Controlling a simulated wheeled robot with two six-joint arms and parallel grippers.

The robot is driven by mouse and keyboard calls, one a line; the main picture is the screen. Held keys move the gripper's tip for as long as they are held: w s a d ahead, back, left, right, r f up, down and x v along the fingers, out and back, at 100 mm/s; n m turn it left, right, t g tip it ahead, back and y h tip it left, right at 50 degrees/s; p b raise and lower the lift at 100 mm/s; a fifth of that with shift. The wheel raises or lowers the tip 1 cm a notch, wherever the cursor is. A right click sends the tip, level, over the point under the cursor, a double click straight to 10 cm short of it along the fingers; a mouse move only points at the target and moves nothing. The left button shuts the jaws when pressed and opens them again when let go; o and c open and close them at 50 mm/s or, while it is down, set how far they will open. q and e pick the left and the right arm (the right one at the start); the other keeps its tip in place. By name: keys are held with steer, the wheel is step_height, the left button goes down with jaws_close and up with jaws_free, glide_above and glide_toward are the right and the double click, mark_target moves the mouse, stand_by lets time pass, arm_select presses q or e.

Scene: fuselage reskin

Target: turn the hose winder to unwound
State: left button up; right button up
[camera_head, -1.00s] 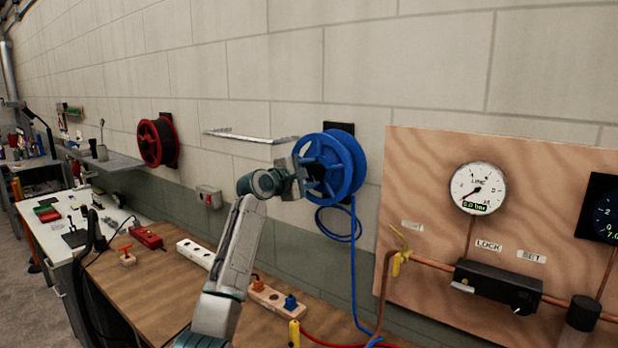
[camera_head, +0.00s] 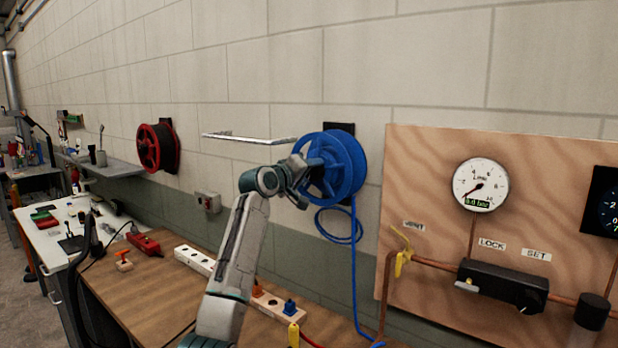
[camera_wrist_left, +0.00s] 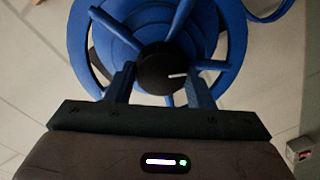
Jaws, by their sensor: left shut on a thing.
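The hose winder is a blue spoked reel (camera_head: 345,165) on a dark wall plate. Blue hose (camera_head: 353,255) hangs from it in a loose loop and a long line down to the bench. My left gripper (camera_head: 308,164) is at the front of the reel. In the left wrist view, the left gripper (camera_wrist_left: 164,80) has its two fingers on either side of the reel's black hub (camera_wrist_left: 165,68), which bears a white mark pointing right. It is shut on the hub. Blue spokes (camera_wrist_left: 115,30) spread around the hub. My right gripper is not in view.
A red reel (camera_head: 150,148) hangs on the wall to the left, with a metal bar (camera_head: 245,138) between the reels. A plywood gauge board (camera_head: 430,165) stands to the right. Sockets and small items lie on the wooden bench (camera_head: 150,290) below.

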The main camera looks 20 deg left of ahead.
arm_select(q)
steer(key=m+b, duration=0.1)
steer(key=m, duration=0.3)
steer(key=m+b, duration=0.1)
steer(key=m, duration=0.1)
steer(key=shift+d+f+b, duration=0.1)
steer(key=shift+f+b, duration=0.25)
steer(key=m+b, duration=0.2)
steer(key=m, duration=0.4)
steer(key=shift+d+t, duration=0.1)
steer(key=shift+t, duration=0.3)
steer(key=shift+m, duration=0.4)
steer(key=o, duration=0.9)
steer(key=shift+s, duration=0.1)
steer(key=shift+o, duration=0.4)
steer(key=shift+r, duration=0.15)
steer(key=shift+s+b, duration=0.1)
steer(key=shift+b, duration=0.2)
